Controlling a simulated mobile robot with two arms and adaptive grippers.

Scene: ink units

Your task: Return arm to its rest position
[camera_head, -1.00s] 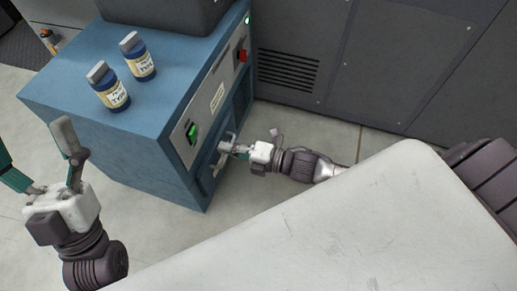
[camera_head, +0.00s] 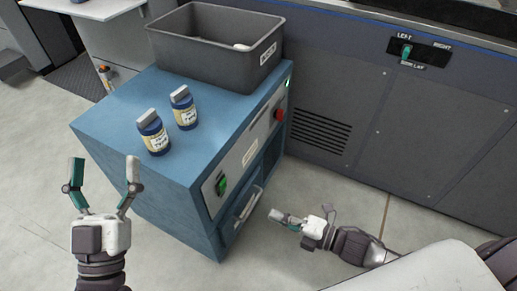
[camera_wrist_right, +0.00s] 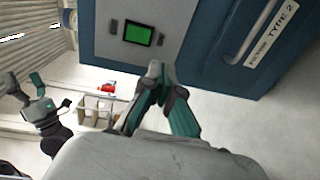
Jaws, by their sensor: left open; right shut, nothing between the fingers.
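My right gripper (camera_head: 284,217) is shut and empty in the head view, low beside the front of the blue cabinet (camera_head: 112,128). It is apart from the cabinet's lower handle (camera_head: 247,205). In the right wrist view its fingertips (camera_wrist_right: 155,72) are together near the cabinet's front, with a green screen (camera_wrist_right: 139,34) and a handle (camera_wrist_right: 253,32) beyond. My left gripper (camera_head: 105,165) is open and empty, fingers pointing up, to the left of the cabinet. It also shows at the left of the right wrist view (camera_wrist_right: 40,95).
Two blue bottles with grey caps (camera_head: 152,132) (camera_head: 183,107) stand on the cabinet top. A grey bin (camera_head: 190,38) stands behind them with a light object inside. A dark machine (camera_head: 400,110) with a green switch lines the back. Floor around my right gripper is clear.

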